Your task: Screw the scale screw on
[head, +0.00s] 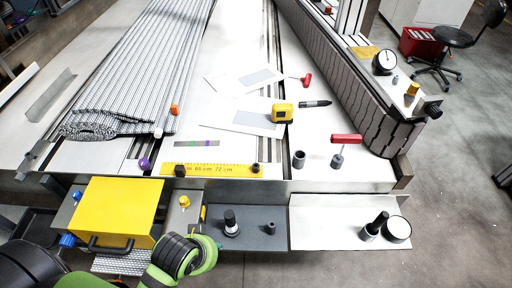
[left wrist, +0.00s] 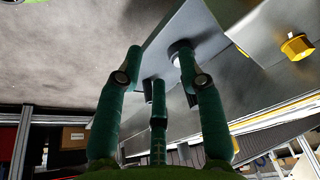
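A yellow scale strip (head: 215,170) with printed numbers lies along the front edge of the conveyor frame. A dark knob-like screw (head: 179,171) is at its left end and another dark screw (head: 256,168) at its right end. A black knob on a base (head: 231,222) and a small dark cylinder (head: 270,228) stand on the grey tray. My left gripper (left wrist: 157,65) has its green fingers spread apart. In the head view its arm reaches the grey tray's left side; the fingertips are not clear there. Nothing is visibly held. My right gripper is not visible.
A yellow box (head: 118,208) stands left of the tray, with a yellow knob (head: 184,202) beside it. A tape measure (head: 282,112), marker (head: 315,104) and red-handled tool (head: 346,139) lie on the frame.

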